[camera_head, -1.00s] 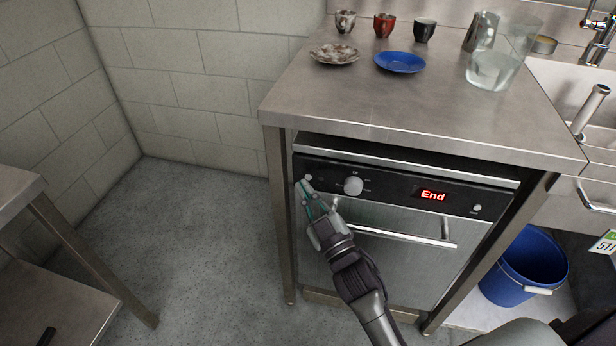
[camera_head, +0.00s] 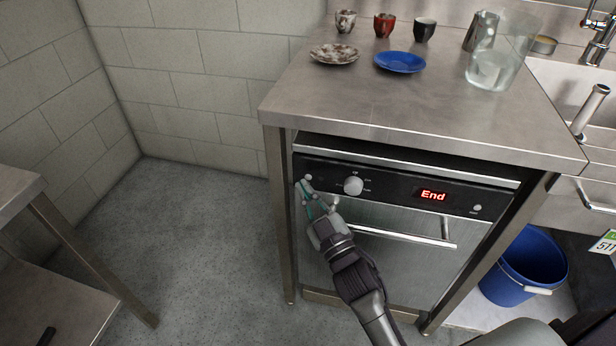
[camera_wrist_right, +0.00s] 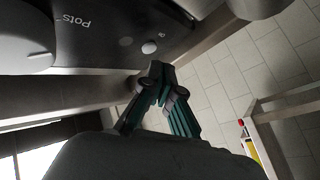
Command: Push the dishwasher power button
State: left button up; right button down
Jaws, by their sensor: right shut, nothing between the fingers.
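The dishwasher (camera_head: 390,255) stands under the steel counter, with a black control panel (camera_head: 392,192) across its top. At the panel's left end is a small round light button (camera_head: 308,177); it also shows in the wrist view (camera_wrist_right: 149,47). A larger knob (camera_head: 353,186) is to its right. A red display (camera_head: 433,195) reads "End", and another small button (camera_head: 477,208) is at the right end. My right gripper (camera_head: 304,188) is shut and empty, its tips just below the left button. In the wrist view a small gap separates tips and button. My left gripper is out of view.
The door's bar handle (camera_head: 400,235) lies right of my right gripper. The counter (camera_head: 400,110) overhangs the panel and holds cups, saucers and a clear container (camera_head: 492,70). A blue bucket (camera_head: 525,268) stands right. Floor (camera_head: 215,230) on the left is clear.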

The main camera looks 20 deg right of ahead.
jog(key=shift+w+d, duration=0.1)
jog(key=shift+w, duration=0.05)
jog(key=shift+w+r, duration=0.1)
jog(key=shift+d, duration=0.15)
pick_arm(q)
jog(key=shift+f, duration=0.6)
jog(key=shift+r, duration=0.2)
pick_arm(e)
jog(key=shift+w+d+r, duration=0.1)
jog(key=shift+w+r, duration=0.05)
jog(key=shift+r, duration=0.05)
